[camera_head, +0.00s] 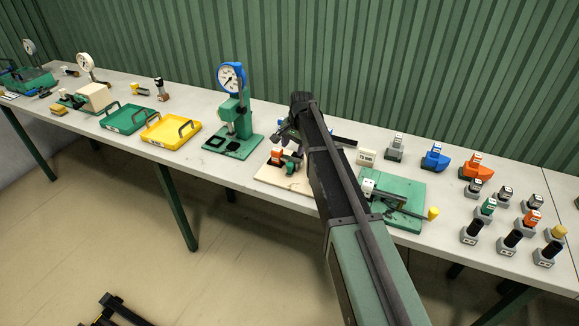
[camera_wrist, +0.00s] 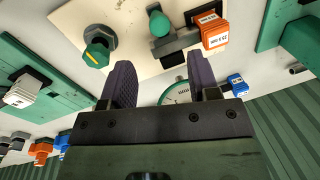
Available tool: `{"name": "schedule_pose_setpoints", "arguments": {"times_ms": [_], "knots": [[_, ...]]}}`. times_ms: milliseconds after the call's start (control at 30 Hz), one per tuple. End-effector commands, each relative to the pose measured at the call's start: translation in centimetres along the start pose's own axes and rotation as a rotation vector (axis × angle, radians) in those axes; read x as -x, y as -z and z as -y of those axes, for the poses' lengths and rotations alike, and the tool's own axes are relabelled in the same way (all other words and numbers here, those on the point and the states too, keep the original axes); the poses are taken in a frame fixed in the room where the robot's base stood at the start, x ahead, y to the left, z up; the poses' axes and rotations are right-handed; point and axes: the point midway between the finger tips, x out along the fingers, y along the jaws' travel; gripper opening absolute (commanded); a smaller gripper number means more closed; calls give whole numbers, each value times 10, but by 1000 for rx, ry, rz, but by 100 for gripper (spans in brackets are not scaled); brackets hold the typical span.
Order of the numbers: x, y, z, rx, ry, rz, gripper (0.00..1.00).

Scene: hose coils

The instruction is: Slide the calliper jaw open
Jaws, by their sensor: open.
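A calliper-like tool with a dark bar (camera_head: 400,208) and a white labelled block (camera_head: 369,187) lies on a green board (camera_head: 412,184) right of my arm. The white block (camera_wrist: 27,90) also shows at the left of the wrist view on its green board (camera_wrist: 62,72). Whether this block is the sliding jaw is not clear. My gripper (camera_wrist: 160,62) is open, with nothing between its dark fingers. It hangs over the bench beside a cream board (camera_wrist: 80,18), apart from the white block. In the head view my arm hides part of the green board.
The cream board holds green knobs (camera_wrist: 97,45) and an orange labelled block (camera_wrist: 214,33). A blue dial gauge stand (camera_head: 238,115) rises to its left. Several small labelled blocks and plugs (camera_head: 487,207) crowd the right bench. Yellow (camera_head: 170,143) and green trays (camera_head: 127,127) lie left.

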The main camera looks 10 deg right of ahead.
Motion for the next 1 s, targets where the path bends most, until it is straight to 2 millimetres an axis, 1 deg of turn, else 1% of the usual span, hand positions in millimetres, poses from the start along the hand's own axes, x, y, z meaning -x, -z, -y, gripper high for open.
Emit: {"name": "schedule_pose_setpoints", "arguments": {"times_ms": [33, 167, 300, 400, 500, 733, 767, 1000], "knots": [[-15, 0, -1, 1, 0, 0, 55], [-45, 0, -2, 1, 0, 0, 55], [-80, 0, -2, 2, -1, 0, 55], [-96, 0, -2, 2, -1, 0, 55], [-102, 0, -1, 2, -1, 0, 55], [-99, -1, 0, 3, -1, 0, 55], [-99, -1, 0, 3, -1, 0, 54], [-99, 0, -1, 2, -1, 0, 17]]}}
